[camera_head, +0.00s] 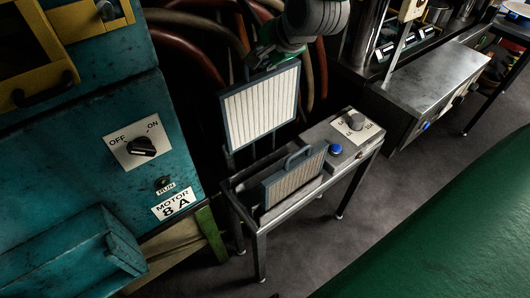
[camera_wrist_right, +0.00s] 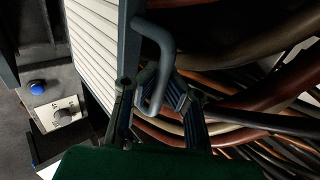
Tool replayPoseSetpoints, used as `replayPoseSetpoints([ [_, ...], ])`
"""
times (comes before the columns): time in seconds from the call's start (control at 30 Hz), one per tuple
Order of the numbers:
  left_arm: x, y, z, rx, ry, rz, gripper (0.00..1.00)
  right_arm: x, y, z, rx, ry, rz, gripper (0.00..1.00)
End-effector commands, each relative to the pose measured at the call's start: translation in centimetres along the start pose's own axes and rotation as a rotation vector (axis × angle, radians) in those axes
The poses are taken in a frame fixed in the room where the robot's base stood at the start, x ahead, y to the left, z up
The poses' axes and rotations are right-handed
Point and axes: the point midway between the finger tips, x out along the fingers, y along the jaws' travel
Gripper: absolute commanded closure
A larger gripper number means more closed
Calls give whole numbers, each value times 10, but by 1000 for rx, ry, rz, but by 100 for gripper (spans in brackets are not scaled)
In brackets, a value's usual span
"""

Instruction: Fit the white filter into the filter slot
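The white filter (camera_head: 262,103) is a pleated white panel in a grey-blue frame. It is upright and slightly tilted, above and behind the metal stand in the head view. In the right wrist view its white pleats (camera_wrist_right: 92,38) fill the upper left, and its bent handle (camera_wrist_right: 152,42) runs between the fingers of my right gripper (camera_wrist_right: 155,98). That gripper is shut on the handle. A second, greyish-beige filter (camera_head: 293,183) with a handle stands in the open-topped stand (camera_head: 284,213). The inside of the slot is partly hidden by it. My left gripper is not in view.
The stand carries a blue button (camera_head: 335,149) and a rotary knob (camera_head: 355,121) at its right end. A teal machine (camera_head: 60,130) with an OFF/ON switch is at the left. Thick hoses (camera_head: 195,50) run behind. A metal bench (camera_head: 440,75) stands at the right.

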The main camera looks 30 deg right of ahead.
Motion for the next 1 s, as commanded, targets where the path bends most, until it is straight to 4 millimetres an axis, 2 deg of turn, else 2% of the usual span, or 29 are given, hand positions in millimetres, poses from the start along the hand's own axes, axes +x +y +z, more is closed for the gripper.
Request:
replayPoseSetpoints([
  [0.63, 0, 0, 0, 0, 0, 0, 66, -37, -37, 0, 0, 1, -3, 100],
  [1.0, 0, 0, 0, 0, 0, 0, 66, -41, -40, 0, 0, 0, -1, 100],
])
